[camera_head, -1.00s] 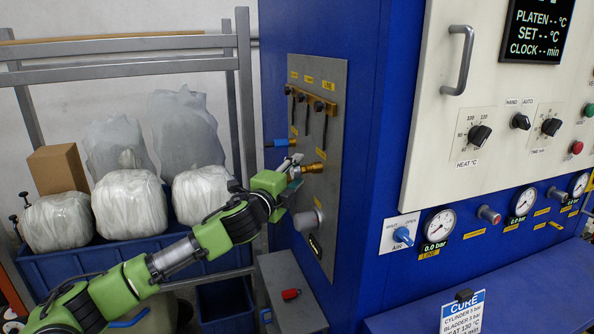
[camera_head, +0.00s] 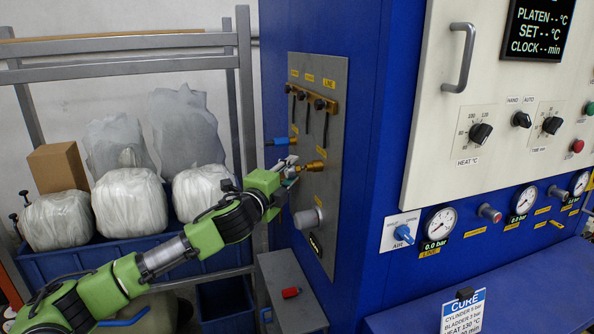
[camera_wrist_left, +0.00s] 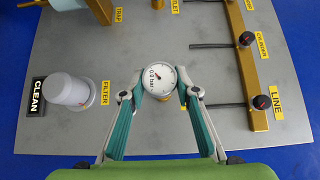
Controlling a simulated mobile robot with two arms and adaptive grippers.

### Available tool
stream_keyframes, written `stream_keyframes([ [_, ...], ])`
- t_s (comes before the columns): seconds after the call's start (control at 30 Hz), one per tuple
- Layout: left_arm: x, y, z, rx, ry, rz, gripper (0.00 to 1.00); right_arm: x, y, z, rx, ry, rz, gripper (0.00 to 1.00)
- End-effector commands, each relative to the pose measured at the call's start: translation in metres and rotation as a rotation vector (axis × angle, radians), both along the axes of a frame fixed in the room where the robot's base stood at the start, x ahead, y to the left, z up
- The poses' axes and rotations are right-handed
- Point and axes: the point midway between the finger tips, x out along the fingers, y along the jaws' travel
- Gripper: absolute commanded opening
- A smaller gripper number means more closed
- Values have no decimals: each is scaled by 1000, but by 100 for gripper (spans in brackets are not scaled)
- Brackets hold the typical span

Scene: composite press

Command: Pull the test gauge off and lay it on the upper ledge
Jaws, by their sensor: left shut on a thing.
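The test gauge (camera_wrist_left: 160,78), a small round white dial reading 0.0 bar, sits between my left fingertips in the left wrist view. My left gripper (camera_wrist_left: 160,92) is shut on it from both sides. In the head view my left gripper (camera_head: 290,170) is just left of a brass fitting (camera_head: 314,166) on the grey panel (camera_head: 325,215); the dial face cannot be made out there. I cannot tell whether the gauge is still joined to the fitting. My right gripper is not in view. Which surface is the upper ledge is not clear.
A white filter knob (camera_wrist_left: 66,90) stands left of the gauge. Black valve levers on a brass bar (camera_wrist_left: 250,65) are to its right. A blue fitting (camera_head: 281,141) sticks out just above the gripper. A grey box (camera_head: 291,310) with a red item (camera_head: 291,292) stands below.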

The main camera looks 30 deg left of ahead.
Motion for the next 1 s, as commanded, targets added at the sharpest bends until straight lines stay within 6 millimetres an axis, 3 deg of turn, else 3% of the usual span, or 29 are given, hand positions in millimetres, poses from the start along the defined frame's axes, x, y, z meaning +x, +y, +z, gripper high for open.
stream_keyframes([
  [0.63, -25, 21, 0, 1, -2, 0, 3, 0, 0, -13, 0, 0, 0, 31],
  [1.0, -29, 24, 2, 0, -2, -1, 3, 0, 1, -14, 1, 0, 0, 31],
])
